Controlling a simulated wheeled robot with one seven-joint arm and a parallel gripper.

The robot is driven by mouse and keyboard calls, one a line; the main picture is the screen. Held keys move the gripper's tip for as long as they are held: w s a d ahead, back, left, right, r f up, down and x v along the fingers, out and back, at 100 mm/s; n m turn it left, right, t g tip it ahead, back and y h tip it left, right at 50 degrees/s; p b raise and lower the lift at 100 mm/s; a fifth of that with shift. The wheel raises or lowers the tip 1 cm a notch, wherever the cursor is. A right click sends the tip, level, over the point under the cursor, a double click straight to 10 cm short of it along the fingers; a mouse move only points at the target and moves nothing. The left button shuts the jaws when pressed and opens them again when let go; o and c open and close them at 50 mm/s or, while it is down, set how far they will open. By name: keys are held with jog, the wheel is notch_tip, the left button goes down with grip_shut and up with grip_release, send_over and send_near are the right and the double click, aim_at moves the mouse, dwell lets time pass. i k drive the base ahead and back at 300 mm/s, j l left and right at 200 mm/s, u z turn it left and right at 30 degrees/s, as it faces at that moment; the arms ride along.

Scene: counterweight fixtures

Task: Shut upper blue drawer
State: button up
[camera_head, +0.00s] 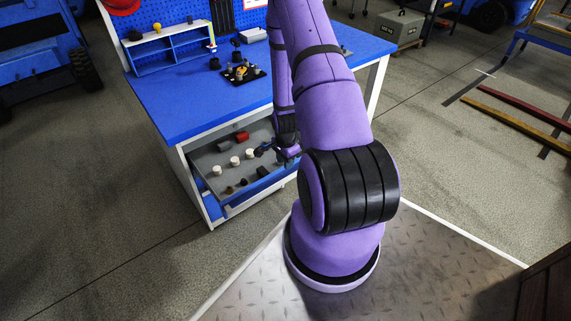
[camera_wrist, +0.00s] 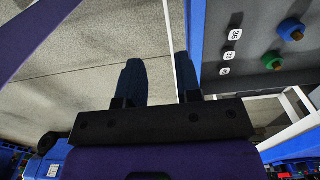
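The upper blue drawer (camera_head: 205,158) of the workbench is pulled open, its grey inside showing several white cylinders, a red block (camera_head: 242,136) and small dark parts. Its blue side or front edge (camera_wrist: 194,35) runs beside my right finger in the wrist view. My gripper (camera_head: 288,158) is at the drawer's right outer end in the head view, partly hidden by my arm. In the wrist view my gripper (camera_wrist: 162,82) has its two dark fingers apart, with floor and a thin pale line between them. I cannot tell whether a finger touches the drawer.
The blue bench top (camera_head: 185,105) carries a small shelf (camera_head: 172,48) and a black tray of parts (camera_head: 241,73). In the wrist view, a blue knob (camera_wrist: 291,29) and a green knob (camera_wrist: 271,60) lie in the drawer.

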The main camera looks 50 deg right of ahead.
aim_at(203, 159)
jog(key=j+z, duration=0.15)
jog(key=z, duration=0.2)
jog(key=k+z, duration=0.15)
jog(key=z, duration=0.2)
jog(key=k+j+z, duration=0.1)
jog(key=z, duration=0.25)
